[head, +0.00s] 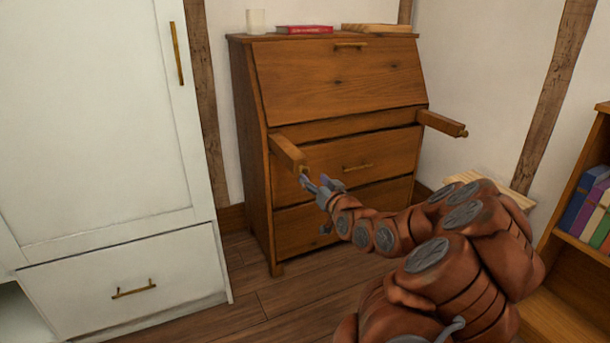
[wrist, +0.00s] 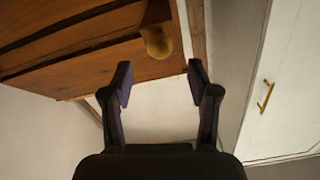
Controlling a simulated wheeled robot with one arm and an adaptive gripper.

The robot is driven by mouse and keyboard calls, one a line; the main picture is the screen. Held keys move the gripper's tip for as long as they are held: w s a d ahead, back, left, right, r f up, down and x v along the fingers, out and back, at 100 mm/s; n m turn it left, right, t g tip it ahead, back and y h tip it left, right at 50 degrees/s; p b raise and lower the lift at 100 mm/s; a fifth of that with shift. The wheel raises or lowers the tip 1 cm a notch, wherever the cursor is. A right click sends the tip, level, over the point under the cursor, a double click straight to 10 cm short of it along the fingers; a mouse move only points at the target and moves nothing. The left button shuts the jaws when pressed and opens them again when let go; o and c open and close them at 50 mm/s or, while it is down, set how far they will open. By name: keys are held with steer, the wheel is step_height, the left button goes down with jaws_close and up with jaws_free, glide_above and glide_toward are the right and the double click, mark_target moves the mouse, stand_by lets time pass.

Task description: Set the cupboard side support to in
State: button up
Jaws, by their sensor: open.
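The wooden cupboard (head: 340,95) stands against the back wall with a slanted flap on top and drawers below. Two side supports stick out from its front under the flap. The left support (head: 288,153) and the right support (head: 442,124) both project forward. My gripper (head: 312,182) is open and empty, just in front of the left support's end. In the wrist view my gripper (wrist: 160,82) has its fingers spread, and a round brass knob (wrist: 158,44) on the support's end (wrist: 152,22) lies beyond the fingertips. I see no contact with the knob.
A white wardrobe (head: 100,120) with a lower drawer stands on the left. A bookshelf (head: 575,245) with several books is on the right. A candle (head: 256,21), a red book (head: 304,29) and a wooden board (head: 376,28) lie on top of the cupboard. Floor (head: 260,305) is clear in front.

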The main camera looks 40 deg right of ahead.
mark_target(306, 172)
steer(key=shift+b+x, duration=0.5)
steer(key=shift+x, duration=2.75)
jaws_close()
